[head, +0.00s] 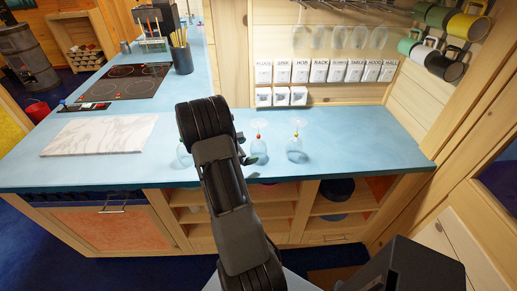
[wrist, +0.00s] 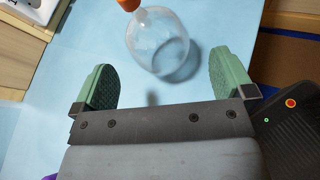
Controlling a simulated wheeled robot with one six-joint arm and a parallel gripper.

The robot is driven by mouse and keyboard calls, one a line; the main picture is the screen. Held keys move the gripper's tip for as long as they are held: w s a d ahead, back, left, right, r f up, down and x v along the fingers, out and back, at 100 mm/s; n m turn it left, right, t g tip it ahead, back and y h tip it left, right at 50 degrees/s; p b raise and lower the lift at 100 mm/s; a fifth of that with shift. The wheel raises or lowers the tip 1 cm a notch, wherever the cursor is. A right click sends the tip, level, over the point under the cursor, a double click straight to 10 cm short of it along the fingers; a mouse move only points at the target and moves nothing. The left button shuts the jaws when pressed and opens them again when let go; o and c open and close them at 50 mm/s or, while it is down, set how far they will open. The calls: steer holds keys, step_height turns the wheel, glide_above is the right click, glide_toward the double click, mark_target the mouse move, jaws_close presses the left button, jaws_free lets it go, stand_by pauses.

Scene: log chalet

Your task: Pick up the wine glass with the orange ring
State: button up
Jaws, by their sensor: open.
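The wine glass with the orange ring (wrist: 158,42) is clear and shows at the top of the wrist view. Its bowl lies ahead of the gap between my fingers, and its orange ring (wrist: 128,4) is at the upper edge. In the head view this glass (head: 259,145) seems to stand upside down on the blue counter, just right of my arm. My gripper (wrist: 157,80) is open and empty, with green pads on either side. The rest of the stem is out of the wrist view. In the head view my arm hides much of my gripper.
A glass with a yellow ring (head: 295,148) stands to the right on the blue counter (head: 350,140). Another glass (head: 185,153) is partly hidden left of my arm. A marble board (head: 100,135) lies at left. Labelled white boxes (head: 318,71) line the back. The counter's right side is clear.

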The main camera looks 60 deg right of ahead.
mark_target(252, 148)
steer(key=x, duration=0.1)
steer(key=p+x, duration=0.1)
steer(key=x, duration=0.1)
steer(key=p+x, duration=0.1)
steer(key=shift+s+d+r, duration=0.15)
steer(key=shift+s+d, duration=0.15)
steer(key=shift+d, duration=0.1)
steer(key=shift+s+d+f, duration=0.25)
steer(key=shift+d+f, duration=0.1)
steer(key=shift+d, duration=0.25)
steer(key=c, duration=0.7)
steer(key=shift+r, duration=0.15)
